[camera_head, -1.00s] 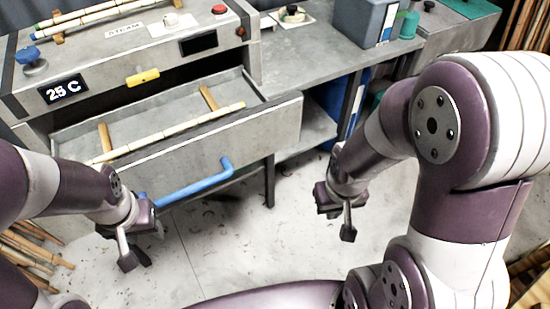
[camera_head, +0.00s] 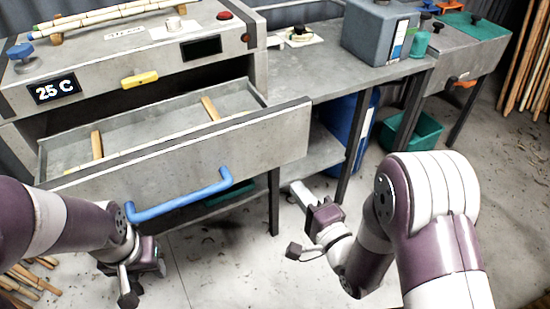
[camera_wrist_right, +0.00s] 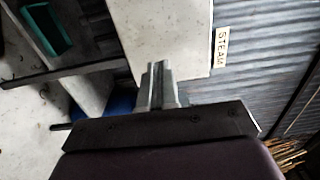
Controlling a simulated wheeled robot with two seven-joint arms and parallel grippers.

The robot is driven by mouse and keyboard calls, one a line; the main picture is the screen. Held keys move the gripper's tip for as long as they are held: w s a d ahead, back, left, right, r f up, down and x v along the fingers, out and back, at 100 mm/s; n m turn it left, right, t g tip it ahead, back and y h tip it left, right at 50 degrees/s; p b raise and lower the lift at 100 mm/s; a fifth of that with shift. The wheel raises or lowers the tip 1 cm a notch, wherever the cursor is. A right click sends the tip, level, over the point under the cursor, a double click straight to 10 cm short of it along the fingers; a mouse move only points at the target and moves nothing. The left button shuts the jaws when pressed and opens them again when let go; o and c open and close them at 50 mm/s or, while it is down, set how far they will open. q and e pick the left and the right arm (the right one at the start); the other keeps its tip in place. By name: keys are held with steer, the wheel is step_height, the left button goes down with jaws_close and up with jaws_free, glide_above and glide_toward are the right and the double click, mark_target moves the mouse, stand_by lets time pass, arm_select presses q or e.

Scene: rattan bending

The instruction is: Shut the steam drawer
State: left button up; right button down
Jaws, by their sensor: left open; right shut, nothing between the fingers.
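The steam drawer (camera_head: 240,141) stands pulled out of the grey steam box (camera_head: 130,55), its front panel facing me. Two wooden supports show inside it. Its blue bar handle (camera_head: 180,197) runs across the front. My left gripper (camera_head: 132,284) is open and empty, below the handle's left end; its jaws are partly hidden by its own wrist. My right gripper (camera_head: 299,190) is shut and empty, to the right of the drawer front and apart from it. Its closed fingers also show in the right wrist view (camera_wrist_right: 158,80), in front of a pale panel near a STEAM label.
A grey bench (camera_head: 365,70) with a grey-blue container (camera_head: 380,30) stands right of the steam box. Its legs and lower shelf are near my right gripper. A green bin (camera_head: 412,137) is on the floor. Bamboo pieces lie at lower left. Floor below the drawer is open.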

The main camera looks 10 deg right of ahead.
mark_target(269, 150)
steer(key=x, duration=1.2)
steer(key=shift+f, duration=0.1)
arm_select(q)
steer(key=shift+r, duration=0.2)
steer(key=shift+f, duration=0.1)
arm_select(e)
steer(key=shift+w+a, duration=0.1)
